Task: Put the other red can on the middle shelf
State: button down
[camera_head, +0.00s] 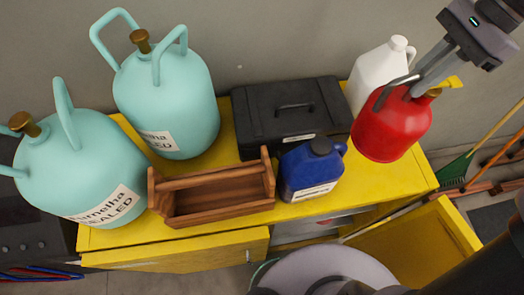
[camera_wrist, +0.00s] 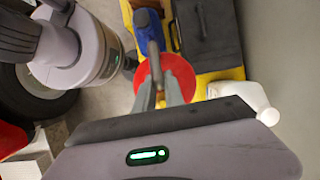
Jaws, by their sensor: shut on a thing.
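A red can (camera_head: 392,130) with a yellow spout and brass cap is at the right end of the yellow cabinet's top (camera_head: 405,180). My gripper (camera_head: 402,88) comes down from the upper right and is shut on the can's handle. The red can also shows in the wrist view (camera_wrist: 182,75), between and below the fingers (camera_wrist: 160,85). I cannot tell whether its base touches the top. The cabinet's yellow door (camera_head: 415,240) stands open at the front right. The shelves inside are mostly hidden; a small red and grey patch (camera_head: 335,222) shows in the opening.
A white jug (camera_head: 378,72) stands close behind the can, and a blue jug (camera_head: 312,172) to its left. A black case (camera_head: 285,115), a wooden tool carrier (camera_head: 215,217) and two turquoise tanks (camera_head: 170,100) fill the top's left. Brooms (camera_head: 458,168) lean at the right.

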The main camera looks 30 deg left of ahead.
notch_tip(320, 180, down, 18)
jog(key=b, duration=0.3)
jog(key=shift+f, duration=0.15)
jog(key=shift+f, duration=0.15)
jog(key=c, duration=1.4)
grip_release()
jog(key=shift+s, duration=0.1)
jog(key=shift+c, duration=0.2)
